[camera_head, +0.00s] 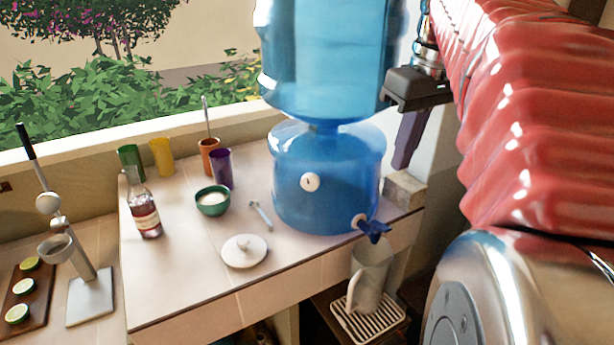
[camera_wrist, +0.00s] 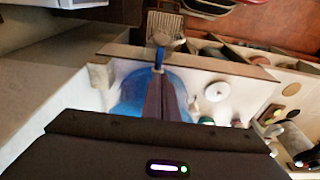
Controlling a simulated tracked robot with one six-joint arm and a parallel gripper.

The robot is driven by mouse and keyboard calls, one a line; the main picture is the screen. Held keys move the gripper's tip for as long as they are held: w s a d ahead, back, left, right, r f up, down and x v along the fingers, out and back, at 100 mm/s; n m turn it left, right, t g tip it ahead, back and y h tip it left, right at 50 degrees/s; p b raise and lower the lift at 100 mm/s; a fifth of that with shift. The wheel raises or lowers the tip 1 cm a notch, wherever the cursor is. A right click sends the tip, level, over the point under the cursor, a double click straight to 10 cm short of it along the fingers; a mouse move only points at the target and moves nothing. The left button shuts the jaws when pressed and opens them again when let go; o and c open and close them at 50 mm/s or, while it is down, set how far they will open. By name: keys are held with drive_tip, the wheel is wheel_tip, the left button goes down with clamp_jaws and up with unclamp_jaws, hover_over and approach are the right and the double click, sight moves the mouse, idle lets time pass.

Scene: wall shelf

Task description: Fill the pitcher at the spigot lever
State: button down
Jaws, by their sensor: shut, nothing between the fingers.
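The blue water dispenser (camera_head: 320,185) stands on the counter, with its blue spigot lever (camera_head: 374,229) low on the front right. The clear pitcher (camera_head: 371,270) stands upright on a slatted drip tray (camera_head: 345,327), just below the spigot; I cannot tell whether it holds water. My gripper (camera_head: 402,163) is to the right of the dispenser, above and apart from the lever, with dark purple fingers pointing down. The fingers are shut and empty. In the wrist view, my gripper (camera_wrist: 160,80) overlaps the dispenser, and the blue lever (camera_wrist: 158,58) shows just beyond the fingertips.
A grey block (camera_head: 404,190) sits right of the dispenser. A white lid (camera_head: 244,251), a green bowl (camera_head: 212,201), a bottle (camera_head: 145,207) and several coloured cups stand to the left. A juicer (camera_head: 90,295) and a board of cut limes are at far left.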

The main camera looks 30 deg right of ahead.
hover_over(385, 228)
wheel_tip(385, 228, down, 12)
drive_tip(key=shift+f, duration=0.15)
drive_tip(key=shift+s+f, duration=0.2)
drive_tip(key=shift+f, duration=0.35)
drive_tip(key=shift+d, duration=0.2)
drive_tip(key=shift+a, duration=0.15)
drive_tip(key=shift+s, duration=0.15)
